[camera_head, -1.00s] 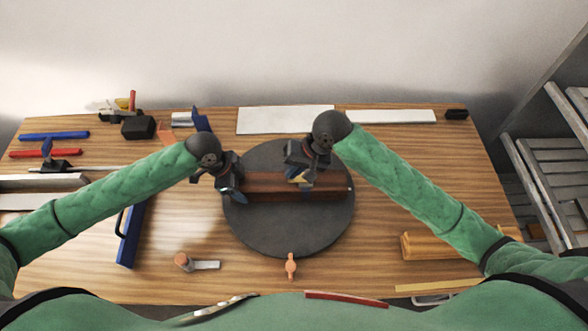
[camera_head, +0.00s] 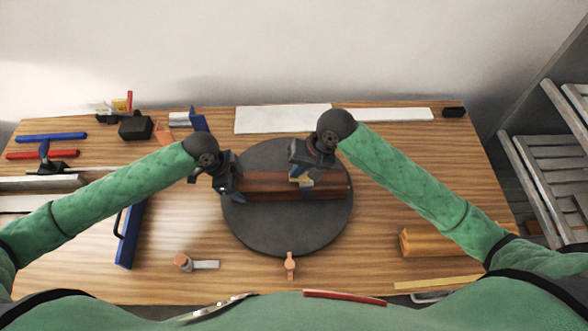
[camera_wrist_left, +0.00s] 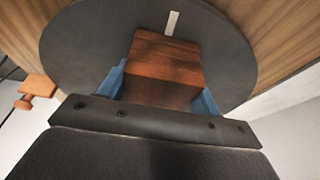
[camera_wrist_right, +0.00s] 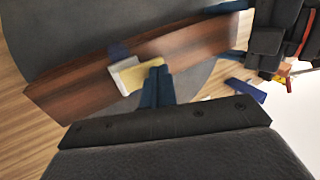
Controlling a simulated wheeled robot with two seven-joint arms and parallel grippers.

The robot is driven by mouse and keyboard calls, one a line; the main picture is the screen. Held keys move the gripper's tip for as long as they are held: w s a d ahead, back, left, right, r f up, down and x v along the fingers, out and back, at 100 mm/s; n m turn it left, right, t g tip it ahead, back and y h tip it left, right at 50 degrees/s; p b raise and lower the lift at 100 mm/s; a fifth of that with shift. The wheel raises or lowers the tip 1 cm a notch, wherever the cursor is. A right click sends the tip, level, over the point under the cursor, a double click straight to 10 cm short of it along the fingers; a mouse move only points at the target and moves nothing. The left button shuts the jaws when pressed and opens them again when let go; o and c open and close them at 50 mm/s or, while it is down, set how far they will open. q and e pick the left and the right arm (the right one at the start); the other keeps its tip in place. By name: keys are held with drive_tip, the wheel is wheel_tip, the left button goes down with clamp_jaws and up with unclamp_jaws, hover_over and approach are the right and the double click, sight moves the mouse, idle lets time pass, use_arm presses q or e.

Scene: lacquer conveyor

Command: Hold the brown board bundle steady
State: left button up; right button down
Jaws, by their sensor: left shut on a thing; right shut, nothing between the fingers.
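The brown board bundle (camera_head: 325,184) lies across the round dark turntable (camera_head: 270,237). My left gripper (camera_head: 230,187) is shut on the bundle's left end. In the left wrist view its blue fingers (camera_wrist_left: 162,92) sit on both sides of the bundle (camera_wrist_left: 165,60). My right gripper (camera_head: 303,176) is over the middle of the bundle, shut and empty. In the right wrist view its closed fingers (camera_wrist_right: 156,86) are beside a small yellow and white piece (camera_wrist_right: 140,74) on the bundle (camera_wrist_right: 75,88). I cannot tell whether the fingertips touch that piece.
An orange knob (camera_head: 290,265) stands at the turntable's front edge. The table between turntable and wooden block is clear.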

use_arm(q)
drive_tip(key=shift+f, duration=0.2)
use_arm(e)
wheel_tip(320, 180, up, 14)
drive_tip(key=shift+d+f, duration=0.15)
drive_tip(key=shift+f, duration=0.05)
use_arm(q)
drive_tip(key=o, duration=0.9)
drive_tip(key=shift+o, duration=0.3)
drive_tip(key=shift+w, duration=0.1)
use_arm(e)
drive_tip(key=shift+w, duration=0.1)
use_arm(q)
drive_tip(key=shift+r, duration=0.1)
